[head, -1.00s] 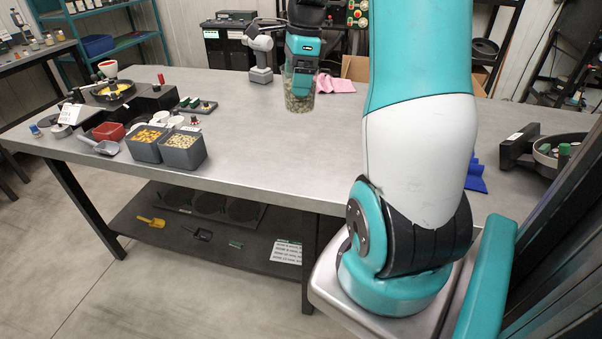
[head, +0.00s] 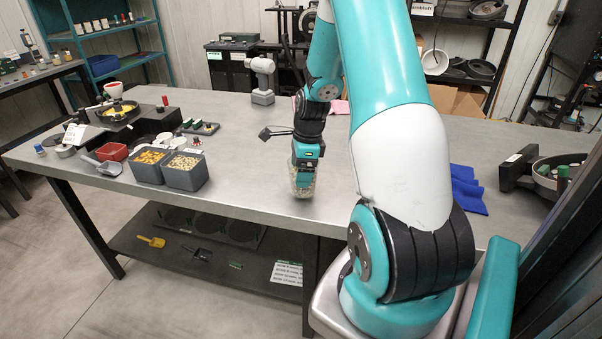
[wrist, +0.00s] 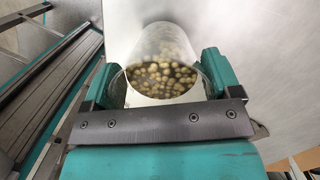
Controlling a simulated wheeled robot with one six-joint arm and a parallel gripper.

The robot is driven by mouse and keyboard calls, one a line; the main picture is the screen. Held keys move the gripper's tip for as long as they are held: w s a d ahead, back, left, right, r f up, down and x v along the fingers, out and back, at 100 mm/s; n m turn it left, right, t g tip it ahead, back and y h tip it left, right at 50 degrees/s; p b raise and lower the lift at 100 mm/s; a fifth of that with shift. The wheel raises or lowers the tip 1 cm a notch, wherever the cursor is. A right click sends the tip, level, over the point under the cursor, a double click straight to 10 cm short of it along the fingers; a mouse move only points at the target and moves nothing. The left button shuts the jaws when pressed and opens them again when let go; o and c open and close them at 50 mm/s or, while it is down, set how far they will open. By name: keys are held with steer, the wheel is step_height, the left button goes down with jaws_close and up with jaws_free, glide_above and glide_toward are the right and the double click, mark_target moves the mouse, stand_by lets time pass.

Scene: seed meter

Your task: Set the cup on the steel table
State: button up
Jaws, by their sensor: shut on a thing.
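A clear cup (head: 302,190) holding many pale seeds is upright at the front part of the steel table (head: 250,150). It also shows in the wrist view (wrist: 162,50), between the two teal fingers. My gripper (head: 305,172) points down and is shut on the cup, with a finger on each side of it. In the head view the cup's base appears at the table top near its front edge; I cannot tell whether it touches. The gripper hides the cup's upper part.
Two grey bins (head: 185,172) of seeds stand to the left, with a red container (head: 112,152) and a scoop (head: 103,165) beside them. A grey drill-like tool (head: 262,80) stands behind. A blue cloth (head: 467,188) lies right. The table between bins and cup is clear.

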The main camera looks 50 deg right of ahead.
steer(key=shift+f, duration=0.75)
steer(key=o, duration=0.8)
steer(key=shift+f, duration=0.15)
steer(key=shift+o, duration=0.2)
step_height(320, 180, up, 12)
steer(key=s+d+b, duration=0.1)
steer(key=a+r+n+y, duration=0.1)
steer(key=a+r+n, duration=0.2)
steer(key=a+n, duration=0.7)
steer(key=a+r+n, duration=0.3)
steer(key=a+n, duration=0.3)
steer(key=a, duration=0.7)
steer(key=s+a+r+n+g+y, duration=0.1)
steer(key=s+a+r+n+y, duration=0.1)
steer(key=s+a+n, duration=1.2)
steer(key=a+n, duration=0.2)
steer(key=n, duration=0.2)
steer(key=shift+s, duration=0.25)
steer(key=shift+a, duration=0.1)
